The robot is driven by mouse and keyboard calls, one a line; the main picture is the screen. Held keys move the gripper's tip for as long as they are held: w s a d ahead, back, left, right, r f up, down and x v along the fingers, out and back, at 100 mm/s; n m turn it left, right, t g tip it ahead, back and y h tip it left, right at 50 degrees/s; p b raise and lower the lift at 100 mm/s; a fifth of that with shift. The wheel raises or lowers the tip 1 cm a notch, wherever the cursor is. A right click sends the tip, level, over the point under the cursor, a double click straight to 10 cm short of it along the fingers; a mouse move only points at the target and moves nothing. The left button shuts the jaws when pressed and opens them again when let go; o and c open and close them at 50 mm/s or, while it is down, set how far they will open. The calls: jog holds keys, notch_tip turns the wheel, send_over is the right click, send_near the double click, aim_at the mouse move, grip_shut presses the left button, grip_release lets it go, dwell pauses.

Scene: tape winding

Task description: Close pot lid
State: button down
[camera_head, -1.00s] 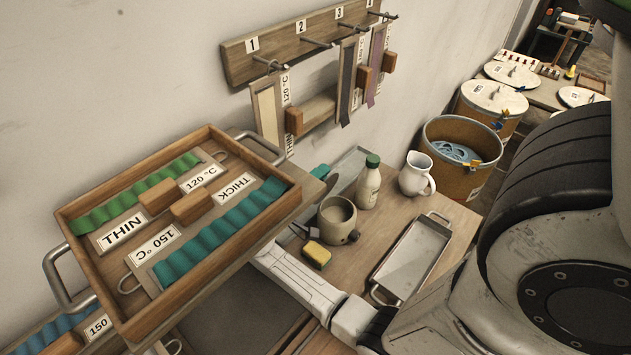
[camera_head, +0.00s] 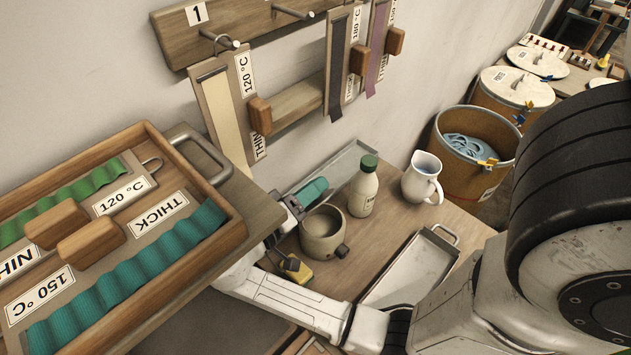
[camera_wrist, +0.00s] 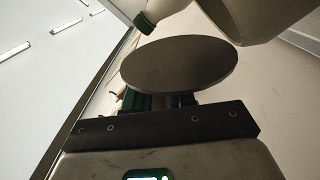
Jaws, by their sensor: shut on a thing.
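The pot (camera_head: 321,236) is a small beige round pot with a dark knob at its side. It stands open on the wooden table in the head view. In the wrist view my gripper (camera_wrist: 163,101) is shut on the pot lid (camera_wrist: 180,68), a flat grey-brown disc seen at a slant. The disc hides most of the fingertips and the grip point. In the head view the lid cannot be made out, and my arm passes left of the pot, partly behind the wooden tray.
A yellow sponge (camera_head: 297,269) lies in front, and a metal tray (camera_head: 411,270) at right. The wooden tray of strips (camera_head: 236,228) fills the left foreground.

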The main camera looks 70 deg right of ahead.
jog(key=shift+f, duration=0.1)
jog(key=c, duration=1)
grip_release()
